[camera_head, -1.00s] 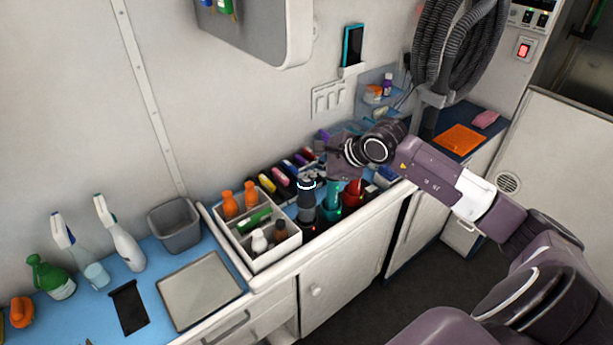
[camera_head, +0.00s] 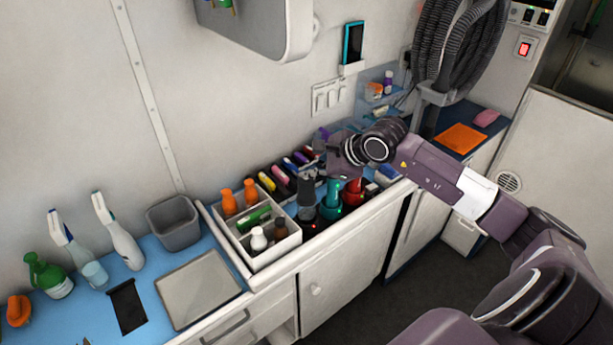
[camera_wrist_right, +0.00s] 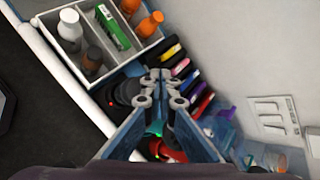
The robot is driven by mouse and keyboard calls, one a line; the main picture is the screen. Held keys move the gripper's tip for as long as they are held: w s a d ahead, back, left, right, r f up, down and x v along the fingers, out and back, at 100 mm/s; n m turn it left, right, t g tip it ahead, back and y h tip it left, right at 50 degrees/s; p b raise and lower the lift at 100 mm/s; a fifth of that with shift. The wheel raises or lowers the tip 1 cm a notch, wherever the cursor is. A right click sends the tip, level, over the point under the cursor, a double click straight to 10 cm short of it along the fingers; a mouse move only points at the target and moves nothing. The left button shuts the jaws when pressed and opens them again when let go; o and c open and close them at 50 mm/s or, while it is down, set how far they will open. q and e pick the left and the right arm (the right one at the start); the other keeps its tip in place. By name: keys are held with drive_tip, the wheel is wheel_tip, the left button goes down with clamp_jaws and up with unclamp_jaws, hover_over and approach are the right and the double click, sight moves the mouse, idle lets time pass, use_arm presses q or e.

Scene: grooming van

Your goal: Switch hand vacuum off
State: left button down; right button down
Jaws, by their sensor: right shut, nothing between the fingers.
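The dark grey upright device (camera_head: 306,197), which looks like the hand vacuum, stands on the counter beside a white caddy, with a small red light at its base. No lit ring shows on it now. In the right wrist view a dark rounded body (camera_wrist_right: 124,92), probably the same device, lies just left of the fingers and is partly hidden by them. My right gripper (camera_head: 338,160) is above the counter, behind and to the right of the device. In the wrist view its fingertips (camera_wrist_right: 160,76) are together and empty. My left gripper is out of view.
A teal device (camera_head: 333,196) and a red device (camera_head: 353,191) stand close to the right of the dark one. A row of coloured clippers (camera_head: 283,176) lies behind. The white caddy (camera_head: 274,258) holds several bottles. The wall rises close behind the counter.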

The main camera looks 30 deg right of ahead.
idle(0.5)
drive_tip(key=shift+r, duration=0.25)
wheel_tip(320, 180, up, 6)
drive_tip(key=shift+r+p, duration=0.1)
drive_tip(key=shift+p, duration=0.8)
